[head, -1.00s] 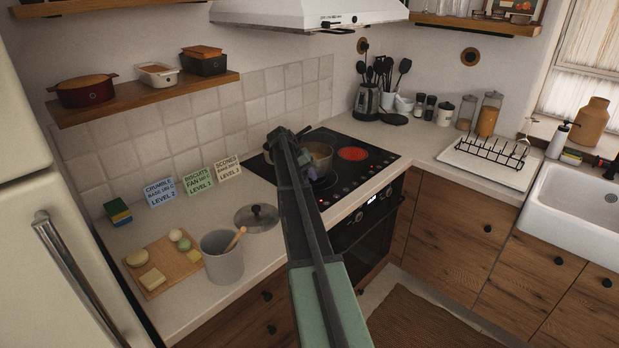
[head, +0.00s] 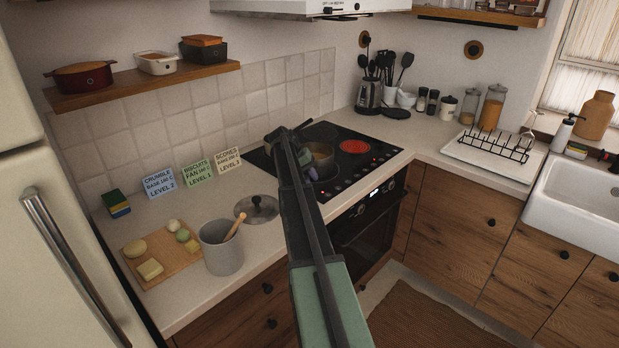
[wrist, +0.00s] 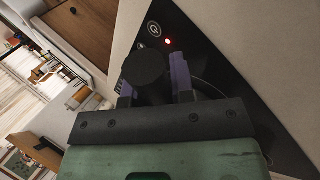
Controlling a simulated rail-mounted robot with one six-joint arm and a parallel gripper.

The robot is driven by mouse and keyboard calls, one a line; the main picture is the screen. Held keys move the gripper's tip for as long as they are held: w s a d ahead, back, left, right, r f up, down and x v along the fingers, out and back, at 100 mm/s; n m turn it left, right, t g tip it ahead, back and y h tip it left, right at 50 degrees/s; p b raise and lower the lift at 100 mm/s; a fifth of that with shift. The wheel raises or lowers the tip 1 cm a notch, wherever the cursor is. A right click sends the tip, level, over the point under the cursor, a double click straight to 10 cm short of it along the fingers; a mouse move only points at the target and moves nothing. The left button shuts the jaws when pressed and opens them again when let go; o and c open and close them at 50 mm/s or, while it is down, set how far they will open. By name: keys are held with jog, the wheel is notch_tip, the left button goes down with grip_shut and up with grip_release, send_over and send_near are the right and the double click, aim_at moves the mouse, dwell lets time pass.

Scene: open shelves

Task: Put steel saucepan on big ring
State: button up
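The steel saucepan (head: 321,154) stands at the front left of the black hob (head: 333,179) in the head view, partly hidden by my arm. My gripper (head: 303,158) is low beside the left side of the pan. In the wrist view, the purple fingers of my gripper (wrist: 154,88) stand either side of a dark, round-ended part that looks like the pan's handle (wrist: 146,68). The frames do not show clearly whether they press on it. One ring glows red (head: 354,146) at the right of the hob. The big ring cannot be picked out for certain.
A loose lid (head: 257,208), a grey utensil pot (head: 221,249) and a chopping board (head: 162,257) with food are on the left counter. Recipe cards (head: 198,177) lean at the wall. A cooker hood (head: 300,8) hangs above. A dish rack (head: 495,147) stands right.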

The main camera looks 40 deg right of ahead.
jog(key=o, duration=0.5)
jog(key=shift+o, duration=0.2)
